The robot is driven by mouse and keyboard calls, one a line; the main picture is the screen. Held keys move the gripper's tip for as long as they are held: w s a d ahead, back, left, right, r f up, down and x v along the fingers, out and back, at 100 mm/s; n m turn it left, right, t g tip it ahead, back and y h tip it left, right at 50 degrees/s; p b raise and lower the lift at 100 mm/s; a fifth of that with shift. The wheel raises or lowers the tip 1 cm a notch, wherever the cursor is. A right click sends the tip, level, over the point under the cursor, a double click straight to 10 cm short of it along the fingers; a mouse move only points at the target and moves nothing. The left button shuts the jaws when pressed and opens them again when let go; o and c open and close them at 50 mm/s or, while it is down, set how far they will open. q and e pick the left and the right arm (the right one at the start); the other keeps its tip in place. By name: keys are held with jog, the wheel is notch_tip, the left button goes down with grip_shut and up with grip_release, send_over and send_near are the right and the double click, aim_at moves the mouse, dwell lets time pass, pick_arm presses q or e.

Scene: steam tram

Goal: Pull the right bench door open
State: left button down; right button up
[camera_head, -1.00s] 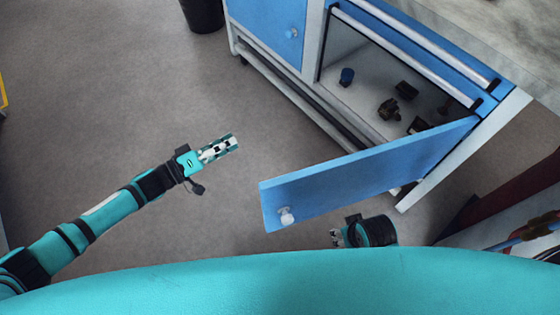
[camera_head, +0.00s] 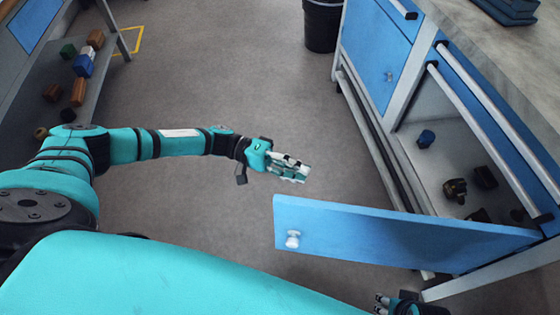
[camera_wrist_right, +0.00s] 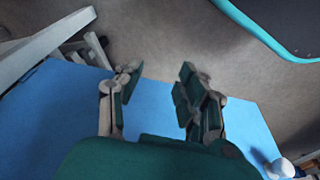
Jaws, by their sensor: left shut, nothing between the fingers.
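The right bench door (camera_head: 385,232) is a blue panel with a white knob (camera_head: 292,239). In the head view it stands swung wide out from the bench, with the compartment behind it exposed. My left gripper (camera_head: 300,171) is shut and empty, just beyond the door's free end and apart from it. My right gripper (camera_head: 381,304) is at the bottom edge of the head view, on the near side of the door, partly cut off. In the right wrist view its fingers (camera_wrist_right: 158,90) are spread with nothing between them. The blue door (camera_wrist_right: 60,115) and its knob (camera_wrist_right: 280,168) show behind them.
The bench compartment (camera_head: 436,160) holds a blue item (camera_head: 425,139) and several dark parts. Another blue door (camera_head: 378,50) on the bench is closed. A black bin (camera_head: 322,25) stands at the back. A shelf with blocks (camera_head: 82,65) is at left. The middle floor is clear.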

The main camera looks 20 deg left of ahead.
pick_arm(q)
jog(key=s+d, duration=0.1)
jog(key=s, duration=0.1)
jog(key=s+d, duration=0.1)
jog(key=s, duration=0.1)
jog(key=shift+d, duration=0.1)
pick_arm(e)
jog(key=shift+d+f, duration=0.2)
jog(key=shift+d, duration=0.1)
